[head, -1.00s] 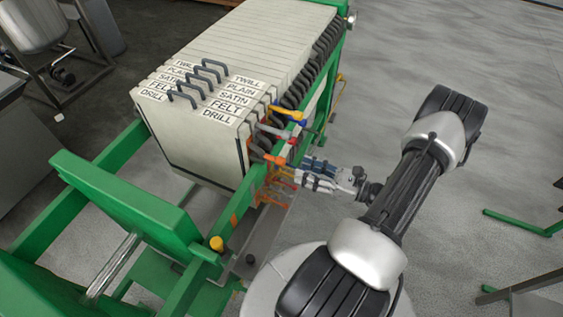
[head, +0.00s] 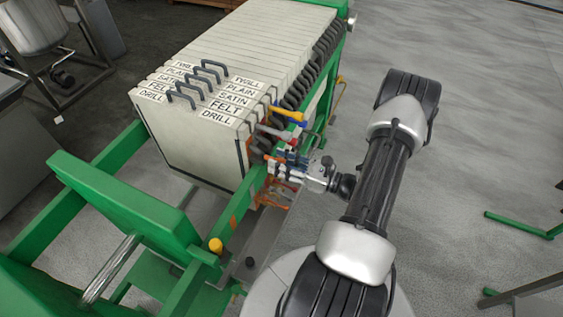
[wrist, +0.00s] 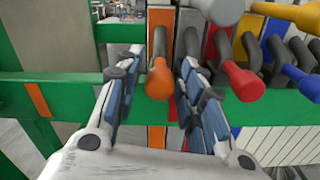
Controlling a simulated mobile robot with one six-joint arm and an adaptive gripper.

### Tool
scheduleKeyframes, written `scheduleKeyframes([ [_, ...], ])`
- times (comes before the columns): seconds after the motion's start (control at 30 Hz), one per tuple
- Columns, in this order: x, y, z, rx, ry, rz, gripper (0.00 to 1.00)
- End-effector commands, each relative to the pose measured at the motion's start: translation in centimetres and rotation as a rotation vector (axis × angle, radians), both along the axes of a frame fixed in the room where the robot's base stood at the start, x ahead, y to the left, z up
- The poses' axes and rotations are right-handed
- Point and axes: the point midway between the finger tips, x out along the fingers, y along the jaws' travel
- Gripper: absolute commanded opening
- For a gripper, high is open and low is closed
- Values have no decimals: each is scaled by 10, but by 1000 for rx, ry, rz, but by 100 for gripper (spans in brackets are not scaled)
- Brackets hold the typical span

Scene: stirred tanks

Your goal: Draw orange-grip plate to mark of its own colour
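The orange grip (wrist: 159,82) sticks out on a dark handle in front of the plate stack. My gripper (wrist: 161,62) is open, with one blue-padded finger on each side of the orange grip. I cannot tell whether either finger touches it. In the head view my gripper (head: 287,167) is at the stack's right side, by the green rail, and hides much of the grip. The foremost plate (head: 200,150) of the stack is pale and upright. An orange mark (wrist: 38,100) is on the green rail, left of the grip; it also shows in the head view (head: 233,221).
Close to the right are a red grip (wrist: 243,82), a grey grip (wrist: 220,8) and yellow grips. The green rail (wrist: 60,95) runs across behind the fingers. In the head view, open space lies between the stack and the green end plate (head: 120,205).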

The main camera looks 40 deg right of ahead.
Motion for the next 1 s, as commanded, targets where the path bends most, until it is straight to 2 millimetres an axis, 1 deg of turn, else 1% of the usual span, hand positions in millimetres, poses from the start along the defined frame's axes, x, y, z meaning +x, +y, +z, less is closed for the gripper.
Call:
scheduleKeyframes([
  [0.03,0,0,0,0,0,0,30],
  [0.07,0,0,0,0,0,0,28],
  [0.5,0,0,0,0,0,0,0],
  [1.0,0,0,0,-1,0,0,0],
])
